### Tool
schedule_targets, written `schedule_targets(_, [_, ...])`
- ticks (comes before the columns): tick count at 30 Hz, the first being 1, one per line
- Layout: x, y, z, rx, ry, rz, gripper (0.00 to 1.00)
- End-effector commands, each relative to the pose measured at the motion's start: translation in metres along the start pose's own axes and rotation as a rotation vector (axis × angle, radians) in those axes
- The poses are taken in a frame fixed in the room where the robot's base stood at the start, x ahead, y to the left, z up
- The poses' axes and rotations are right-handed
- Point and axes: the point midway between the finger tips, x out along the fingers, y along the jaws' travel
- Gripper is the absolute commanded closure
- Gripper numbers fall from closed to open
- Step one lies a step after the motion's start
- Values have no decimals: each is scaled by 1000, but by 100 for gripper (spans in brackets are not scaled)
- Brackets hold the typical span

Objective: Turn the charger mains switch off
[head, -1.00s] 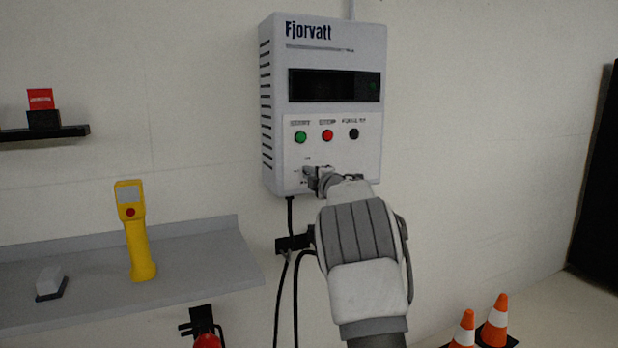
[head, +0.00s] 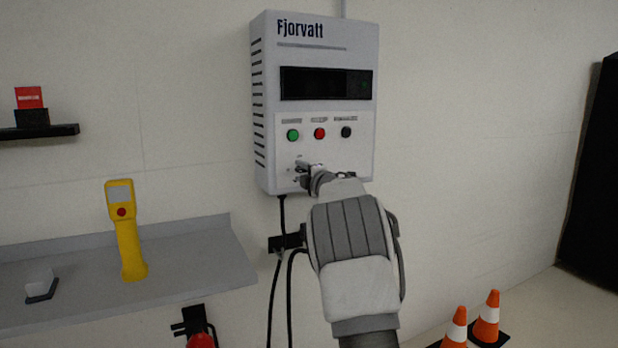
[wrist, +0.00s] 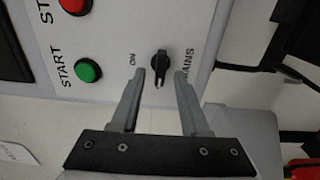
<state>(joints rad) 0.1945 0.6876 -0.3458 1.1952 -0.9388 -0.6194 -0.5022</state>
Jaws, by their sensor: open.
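The grey Fjorvatt charger (head: 262,60) hangs on the wall. Its black mains knob (wrist: 159,62) shows in the wrist view between the words ON and MAINS. A pale mark on the knob points toward the bottom of that picture, not at ON. In the wrist view my gripper (wrist: 159,78) is open, one finger on each side of the knob; I cannot tell whether they touch it. In the head view my gripper (head: 306,170) is at the lower left of the charger's panel and mostly hides the knob.
Green (head: 293,135), red (head: 319,133) and black (head: 346,132) buttons sit just above my gripper. Black cables (head: 272,300) hang below the charger. A grey shelf (head: 195,262) at left holds a yellow handheld device (head: 128,245). Orange cones (head: 487,320) stand at lower right.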

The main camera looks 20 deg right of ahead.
Motion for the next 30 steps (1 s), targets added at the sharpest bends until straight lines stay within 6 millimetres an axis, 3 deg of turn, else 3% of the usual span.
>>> schedule_targets(8, [-29,0,0,2,-1,1,55])
schedule_targets(30, [-156,1,1,0,-2,0,55])
